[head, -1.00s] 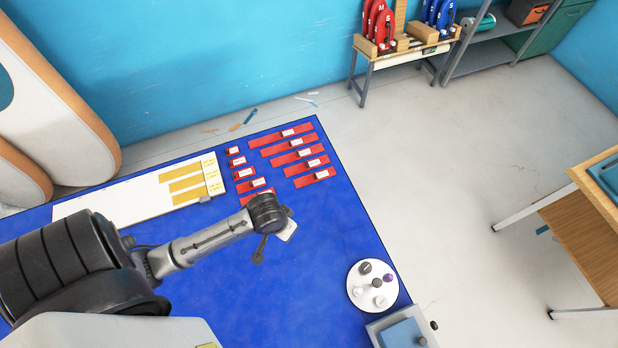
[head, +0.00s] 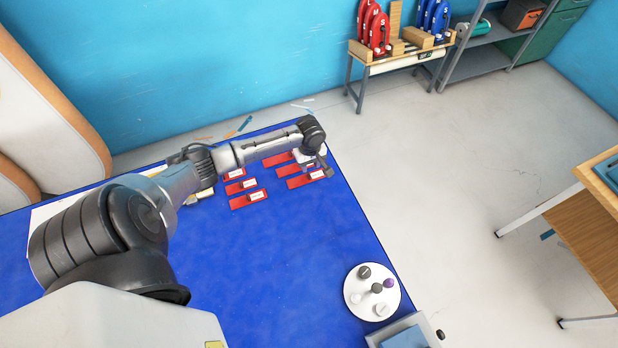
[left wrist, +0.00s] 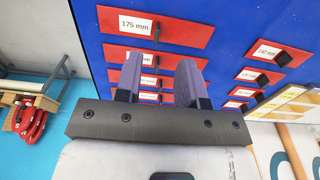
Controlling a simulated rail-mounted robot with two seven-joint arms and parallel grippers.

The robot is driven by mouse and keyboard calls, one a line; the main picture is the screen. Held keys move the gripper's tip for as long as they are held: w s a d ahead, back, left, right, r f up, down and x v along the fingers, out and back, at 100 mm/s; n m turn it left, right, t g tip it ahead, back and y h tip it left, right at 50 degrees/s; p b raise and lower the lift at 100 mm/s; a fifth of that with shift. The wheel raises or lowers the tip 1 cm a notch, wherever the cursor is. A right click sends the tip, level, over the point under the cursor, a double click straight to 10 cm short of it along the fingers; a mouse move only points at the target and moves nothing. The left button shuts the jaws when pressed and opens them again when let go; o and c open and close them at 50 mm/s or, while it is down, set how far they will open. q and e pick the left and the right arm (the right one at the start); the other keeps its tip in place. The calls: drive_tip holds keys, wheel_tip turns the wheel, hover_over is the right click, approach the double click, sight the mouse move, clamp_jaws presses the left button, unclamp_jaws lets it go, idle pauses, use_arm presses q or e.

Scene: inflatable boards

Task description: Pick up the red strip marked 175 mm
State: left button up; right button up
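The red strip marked 175 mm (left wrist: 175,32) lies flat on the blue mat, its white label readable in the left wrist view and a dark block beside it. In the head view it appears to be the nearest strip (head: 297,183) of the right-hand column, partly under my left gripper (head: 322,164). In the left wrist view my left gripper (left wrist: 160,68) has its two fingers apart with nothing held between them. The fingertips point toward the strips; their height above the mat is hard to judge. My right gripper is not in view.
Several other red strips lie close by, including one marked 140 mm (left wrist: 270,50). A white board with yellow bars (left wrist: 295,98) lies beside them. A round white tray (head: 352,298) with small pieces sits at the mat's near right. The middle of the blue mat (head: 285,255) is clear.

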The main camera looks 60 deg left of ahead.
sight(310, 176)
use_arm(q)
drive_tip(key=shift+w+f, duration=0.1)
drive_tip(key=shift+f, duration=3.75)
clamp_jaws()
